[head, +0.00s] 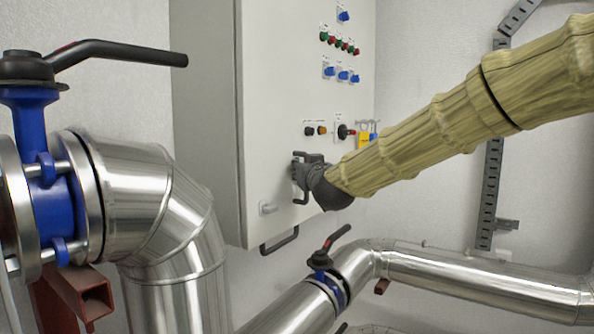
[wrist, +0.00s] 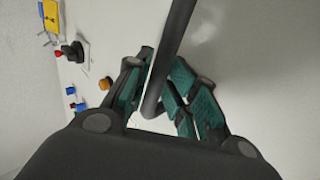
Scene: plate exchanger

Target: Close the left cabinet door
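The cabinet (head: 205,120) is pale grey-white, with a broad white front door (head: 270,90) facing me. A dark bar handle (head: 302,200) stands on this door, and it crosses the wrist view (wrist: 170,60) from the top to the middle. My gripper (head: 303,170) is at the handle, close to the door face. In the wrist view my gripper's teal-padded fingers (wrist: 158,85) lie on both sides of the bar. A pale strip shows between the left finger and the bar, and I cannot tell whether the fingers press on it.
Buttons and switches (head: 340,45) cover the door's upper right. A second dark handle (head: 279,241) shows at the lower edge. A silver pipe (head: 170,215) with a blue valve (head: 55,160) stands at left. Another pipe (head: 470,280) runs below right. A slotted rail (head: 493,190) is on the wall.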

